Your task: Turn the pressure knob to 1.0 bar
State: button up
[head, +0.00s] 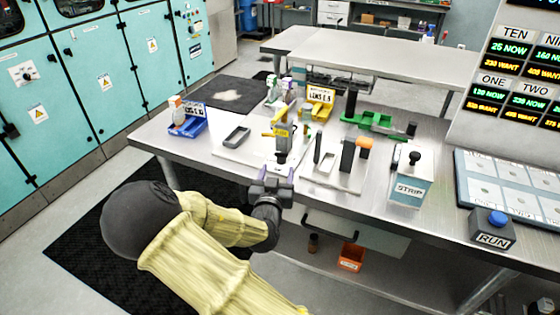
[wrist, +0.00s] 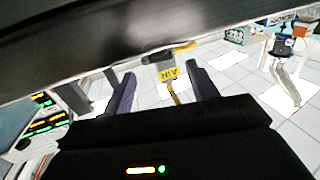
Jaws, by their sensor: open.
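A small air unit with a yellow AIR label (head: 282,131) stands near the front edge of the bench. The label also shows, turned over, between my fingers in the wrist view (wrist: 174,73). A small dark part (head: 281,157) low on the unit looks like the pressure knob; its setting and any gauge reading are too small to read. My gripper (head: 279,174) is just in front of the unit at the bench edge. In the wrist view its two purple fingers (wrist: 162,88) are apart, with nothing held. I cannot tell whether they touch the unit.
The steel bench (head: 222,172) carries a grey tray (head: 237,137), a blue bin (head: 188,127), a yellow bin (head: 320,105), a green fixture (head: 376,120) and a STRIP box (head: 408,188). A RUN button box (head: 491,230) stands at the right. An orange bin (head: 351,257) sits on the lower shelf.

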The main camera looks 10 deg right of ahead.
aim_at(281, 156)
jog(key=x, duration=0.6)
jog(key=c, duration=1)
